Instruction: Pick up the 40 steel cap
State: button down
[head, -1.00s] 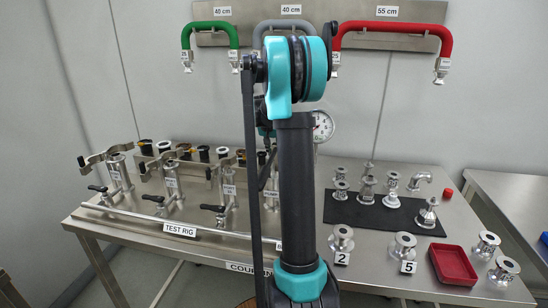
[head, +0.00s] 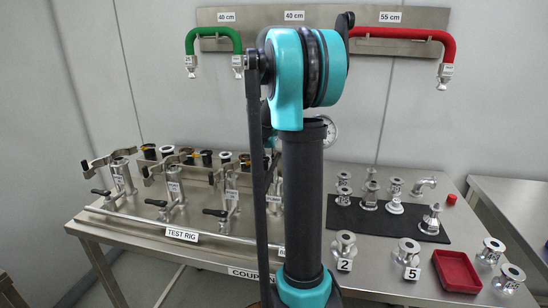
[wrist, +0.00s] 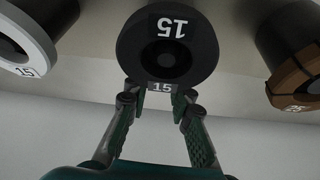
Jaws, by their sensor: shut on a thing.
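My gripper (wrist: 160,92) shows in the wrist view, its two fingers closed in at the lower edge of a round black part (wrist: 197,45) marked 15. A small grey plate (wrist: 162,87), also marked 15, sits between the fingertips. The fingers look shut on the black part, but the exact contact is dark. In the head view my gripper is hidden behind my arm. Several steel fittings stand on a black mat (head: 378,222) at the right of the table, too small to read. I cannot tell which, if any, is the 40 steel cap.
A white-faced part (wrist: 38,50) marked 15 and a brown-faced part (wrist: 298,77) flank the black one. The test rig (head: 175,212) with valves fills the table's left. A red tray (head: 457,271) and loose steel fittings (head: 407,252) stand at the front right.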

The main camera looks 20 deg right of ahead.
notch_tip(320, 180, up, 14)
dwell(0.4)
